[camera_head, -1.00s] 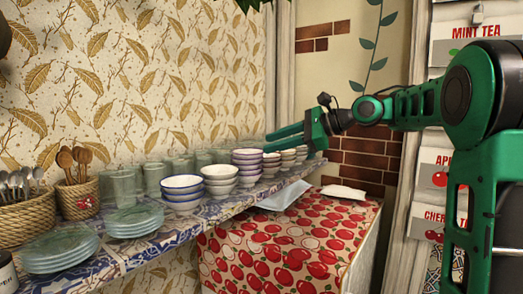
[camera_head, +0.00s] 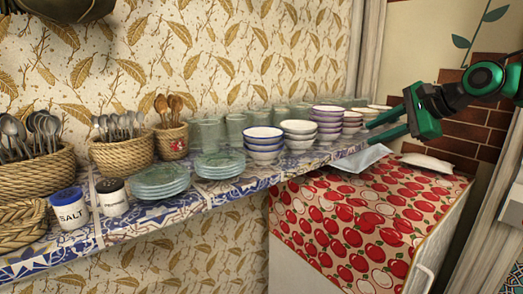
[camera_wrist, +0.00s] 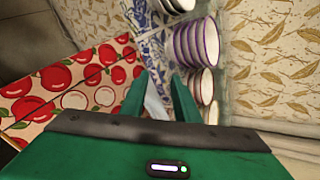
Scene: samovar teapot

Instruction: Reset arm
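My gripper (camera_head: 370,134) is at the right of the head view, beyond the stacked bowls and above the end of the tiled shelf (camera_head: 225,192). In the wrist view the gripper (camera_wrist: 160,85) points down past the shelf edge, with the fingers spread. Purple-rimmed bowls (camera_head: 327,116) stand in a stack left of the gripper, and also show in the wrist view (camera_wrist: 195,45).
Blue-rimmed bowls (camera_head: 264,145), glass plates (camera_head: 160,181), cutlery baskets (camera_head: 122,157), a salt jar (camera_head: 70,210) and a pepper jar (camera_head: 112,197) fill the shelf. A red apple-patterned cloth (camera_head: 350,225) covers a lower surface. A white packet (camera_head: 428,163) lies at its back.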

